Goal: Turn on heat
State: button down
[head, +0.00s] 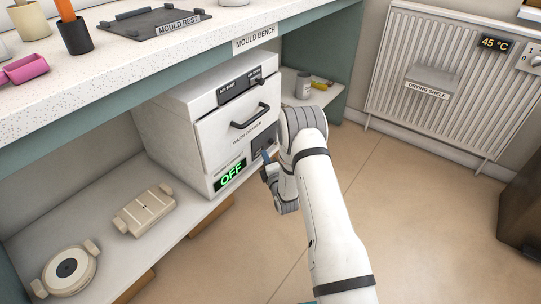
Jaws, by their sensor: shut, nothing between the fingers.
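The white kiln (170,115) sits on the shelf under the bench. Its front has a dark handle (250,117) and a green-lit display (231,175) reading "OFF". A dark control panel (264,138) is low on the right of the front, partly hidden by my arm. My gripper (267,160) is in front of the kiln's lower right, close to this panel. Its fingers are shut with nothing held. Whether they touch the panel cannot be told.
The bench top (115,70) labelled "MOULD BENCH" overhangs the kiln. Two pale moulds, one round (72,268) and one rectangular (146,209), lie on the shelf at left. A radiator (445,75) is at right. The floor between is clear.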

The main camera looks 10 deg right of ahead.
aim_at(271, 141)
jog(key=w+d, duration=0.1)
jog(key=w+d+b, duration=0.1)
jog(key=shift+w+d+r, duration=0.1)
jog(key=shift+w+r, duration=0.2)
jog(key=shift+r, duration=0.05)
jog(key=shift+r+m+g+h+p, duration=0.35)
jog(key=shift+m+g+p, duration=0.15)
jog(key=shift+m+p, duration=0.3)
